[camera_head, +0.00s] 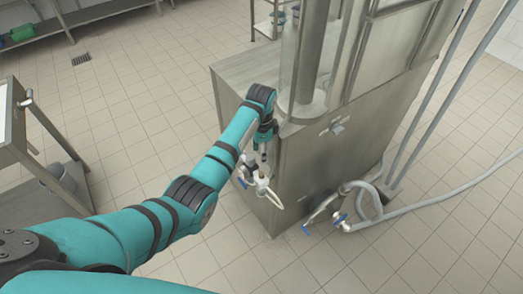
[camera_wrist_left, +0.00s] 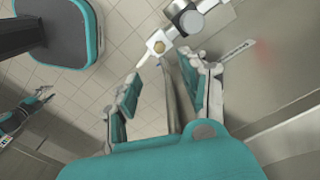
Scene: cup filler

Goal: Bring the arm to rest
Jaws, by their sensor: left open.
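My left arm reaches out from the lower left in the head view. Its gripper (camera_head: 262,148) is beside the near-left corner of the steel cup filler machine (camera_head: 320,165). In the left wrist view the left gripper (camera_wrist_left: 165,95) shows its two fingers spread, with nothing between the pads. A pale valve fitting with a nozzle (camera_wrist_left: 180,25) lies just ahead of the fingers; in the head view the fitting (camera_head: 260,187) is just below the gripper. I cannot tell whether they touch. My right gripper is not seen in the head view.
Hoses and pipes with blue-handled valves (camera_head: 340,220) run along the machine's right side. A steel cart (camera_head: 35,150) stands at the left. A shelf (camera_head: 75,18) with green items is at the back left. The tiled floor (camera_head: 130,105) between is clear.

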